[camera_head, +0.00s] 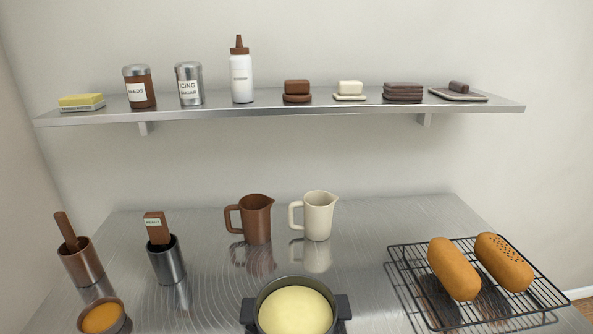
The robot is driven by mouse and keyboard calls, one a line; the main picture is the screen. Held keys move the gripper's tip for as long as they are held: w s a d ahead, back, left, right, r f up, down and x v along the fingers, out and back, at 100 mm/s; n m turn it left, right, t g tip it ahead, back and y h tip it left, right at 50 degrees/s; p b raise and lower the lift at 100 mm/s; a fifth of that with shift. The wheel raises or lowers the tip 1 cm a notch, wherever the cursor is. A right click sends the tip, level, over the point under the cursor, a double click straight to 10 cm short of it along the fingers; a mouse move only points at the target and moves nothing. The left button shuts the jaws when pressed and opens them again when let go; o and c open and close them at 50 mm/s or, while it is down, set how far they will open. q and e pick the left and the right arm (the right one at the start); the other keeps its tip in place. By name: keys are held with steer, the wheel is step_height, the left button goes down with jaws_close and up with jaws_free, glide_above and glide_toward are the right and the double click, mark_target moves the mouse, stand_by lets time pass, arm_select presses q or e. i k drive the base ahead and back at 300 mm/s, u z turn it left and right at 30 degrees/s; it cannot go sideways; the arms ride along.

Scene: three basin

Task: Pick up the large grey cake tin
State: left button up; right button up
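A large round dark grey tin (257,304) stands at the front middle of the metal table, cut off by the bottom edge of the head view. It has a block-like handle on its left and right sides. A pale yellow domed cake or dough (295,311) fills it. The lower part of the tin is out of view. Neither of my grippers shows in the head view.
A wire rack (408,275) with two brown loaves is at the right of the metal table (205,225). Two jugs, brown (257,220) and cream (318,216), stand behind the tin. Two utensil pots and an orange-filled bowl (102,317) are left. A shelf (210,109) hangs above.

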mark_target(293, 303)
steer(key=z, duration=1.25)
steer(key=k, duration=0.95)
steer(key=u, duration=1.85)
steer(key=i, duration=0.5)
steer(key=z, duration=0.1)
